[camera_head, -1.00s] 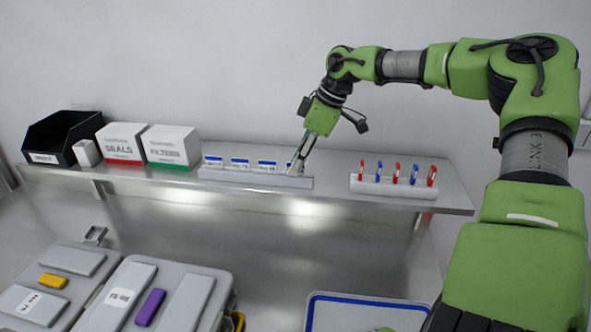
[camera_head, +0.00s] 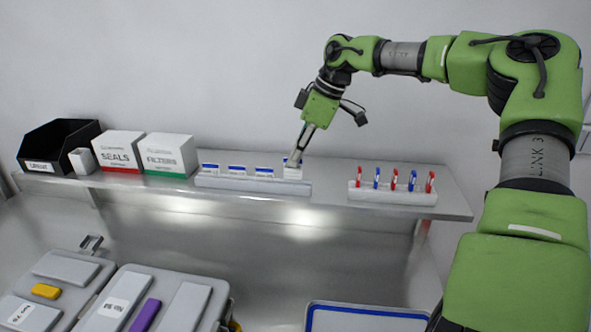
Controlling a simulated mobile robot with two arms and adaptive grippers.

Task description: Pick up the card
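Several small white cards with blue top edges stand in a row in a pale holder (camera_head: 250,186) on the steel shelf. Three of them, a left card (camera_head: 210,169), a second card (camera_head: 237,171) and a third card (camera_head: 264,173), stand clear. The rightmost card (camera_head: 292,172) is partly covered by my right gripper (camera_head: 296,158). That gripper comes down tilted from above, with its fingertips at this card's top. The fingers look close together, but the gap between them is too small to make out, so I cannot tell whether they grip the card. My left gripper is not in view.
On the shelf (camera_head: 440,202), a white rack (camera_head: 392,198) with several red and blue items stands to the right. A filters box (camera_head: 168,154), a seals box (camera_head: 118,152) and a black bin (camera_head: 45,165) stand left. Grey cases (camera_head: 60,268) and a blue-rimmed tray (camera_head: 365,314) lie below.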

